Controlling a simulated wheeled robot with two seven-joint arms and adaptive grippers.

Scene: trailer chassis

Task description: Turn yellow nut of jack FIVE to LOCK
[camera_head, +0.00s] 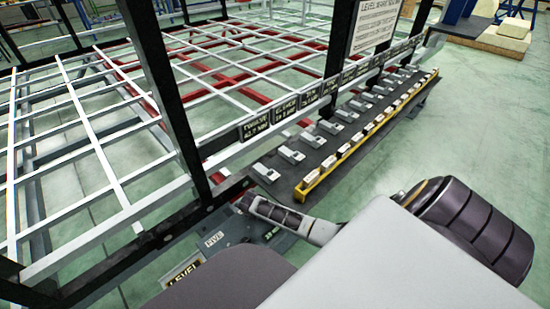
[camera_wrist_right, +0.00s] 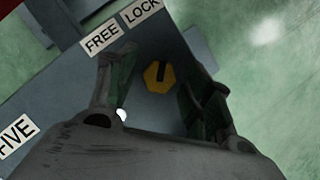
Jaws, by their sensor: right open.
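The yellow nut (camera_wrist_right: 159,76) with a dark slot sits on the grey jack plate (camera_wrist_right: 67,92) in the right wrist view. The slot runs roughly upward in the picture. The FREE label (camera_wrist_right: 102,37) and the LOCK label (camera_wrist_right: 139,11) lie above and left of the nut. My left gripper is out of view.
The trailer frame (camera_head: 90,133) of white bars and black posts fills the left of the head view. A dark shelf (camera_head: 270,161) with several small blocks and a yellow edge runs beside it.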

